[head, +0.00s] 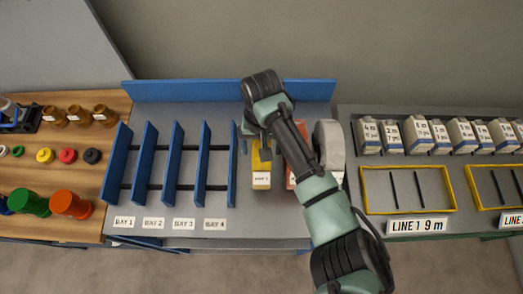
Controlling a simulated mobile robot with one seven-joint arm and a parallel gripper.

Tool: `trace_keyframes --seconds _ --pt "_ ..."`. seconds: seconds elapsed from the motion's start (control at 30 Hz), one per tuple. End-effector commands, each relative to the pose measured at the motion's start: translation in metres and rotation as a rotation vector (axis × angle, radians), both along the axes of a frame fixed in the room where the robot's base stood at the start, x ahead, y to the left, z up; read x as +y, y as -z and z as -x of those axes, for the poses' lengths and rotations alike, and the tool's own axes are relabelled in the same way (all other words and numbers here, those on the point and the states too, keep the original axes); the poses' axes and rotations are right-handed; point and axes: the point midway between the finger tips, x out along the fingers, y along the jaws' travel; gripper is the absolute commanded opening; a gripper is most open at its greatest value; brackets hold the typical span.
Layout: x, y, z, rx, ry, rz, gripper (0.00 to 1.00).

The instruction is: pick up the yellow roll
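The yellow roll (261,172) stands on the grey bench right of the bay dividers, its labelled face towards the front. My gripper (257,140) is over the rear part of the yellow roll, pointing down, with my arm reaching in from the lower right. The gripper and wrist hide the back of the roll. Whether the fingers touch the roll, or are open or shut, I cannot tell.
A red roll (291,180), mostly hidden by my arm, and a grey-white roll (333,150) stand to the right. Blue dividers (173,160) form empty bays to the left. White boxes (415,137) and yellow-framed trays (409,212) are further right.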

Motion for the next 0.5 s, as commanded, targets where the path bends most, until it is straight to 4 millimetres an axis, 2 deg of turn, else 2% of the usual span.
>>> trace_keyframes --seconds 0.07,0.5 --pt "0.0002 -0.0001 0.0000 0.000 0.000 0.000 0.88" --pt "0.0001 -0.0007 -0.0002 0.000 0.000 0.000 0.09"
